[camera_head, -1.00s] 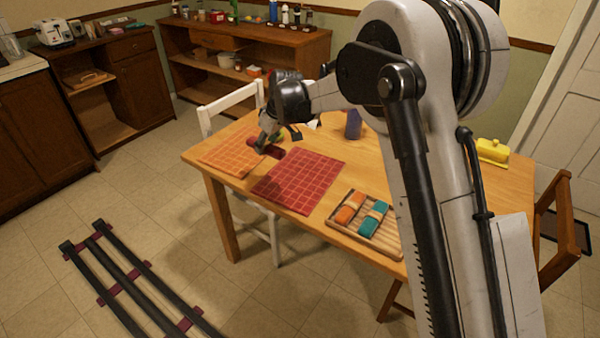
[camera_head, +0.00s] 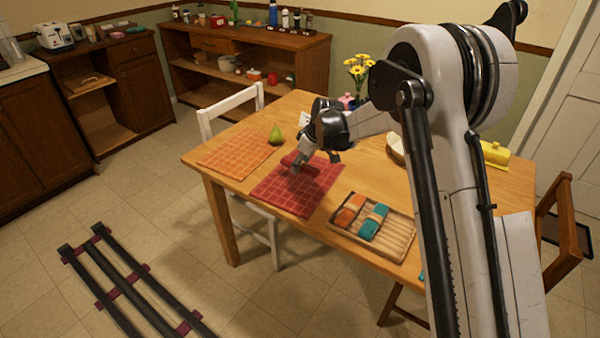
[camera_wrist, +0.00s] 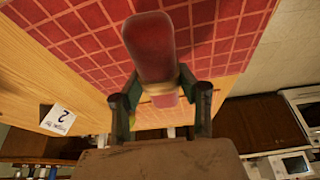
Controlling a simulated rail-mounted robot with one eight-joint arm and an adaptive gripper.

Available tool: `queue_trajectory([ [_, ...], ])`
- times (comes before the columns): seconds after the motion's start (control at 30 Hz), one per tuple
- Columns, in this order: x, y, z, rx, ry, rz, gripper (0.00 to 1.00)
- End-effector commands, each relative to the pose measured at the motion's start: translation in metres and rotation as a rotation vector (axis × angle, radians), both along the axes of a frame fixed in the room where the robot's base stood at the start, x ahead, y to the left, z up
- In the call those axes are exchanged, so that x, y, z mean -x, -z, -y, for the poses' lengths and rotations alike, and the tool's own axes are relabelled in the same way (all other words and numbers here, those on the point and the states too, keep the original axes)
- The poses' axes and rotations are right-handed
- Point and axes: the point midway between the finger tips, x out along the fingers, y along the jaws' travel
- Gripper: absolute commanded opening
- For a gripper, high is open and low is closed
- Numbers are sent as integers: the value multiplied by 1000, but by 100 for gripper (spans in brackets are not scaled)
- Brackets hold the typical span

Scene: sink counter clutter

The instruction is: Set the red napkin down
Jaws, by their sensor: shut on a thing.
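The red napkin (camera_wrist: 155,50) is a roll with a tan band; in the head view it shows small and dark (camera_head: 289,159) at my gripper (camera_head: 297,165). In the wrist view my gripper (camera_wrist: 160,97) is shut on it, one finger on each side near the band. The roll is over the red gridded placemat (camera_head: 292,200). I cannot tell whether it touches the mat.
An orange gridded placemat (camera_head: 235,155) lies to the left, with a green pear (camera_head: 276,135) near its far right corner. A wooden tray (camera_head: 400,238) with an orange roll (camera_head: 349,210) and a teal roll (camera_head: 373,221) lies to the right. A numbered card (camera_wrist: 58,120) shows in the wrist view.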

Motion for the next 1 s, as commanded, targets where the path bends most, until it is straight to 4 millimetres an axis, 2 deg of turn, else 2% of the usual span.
queue_trajectory([
  [0.2,0,30,0,0,0,0,2],
  [0.63,0,37,-1,0,0,0,2],
  [0.67,0,37,0,0,0,0,34],
  [0.7,0,36,0,0,0,0,40],
  [0.8,0,36,-1,0,0,0,52],
  [1.0,0,35,0,0,0,0,52],
])
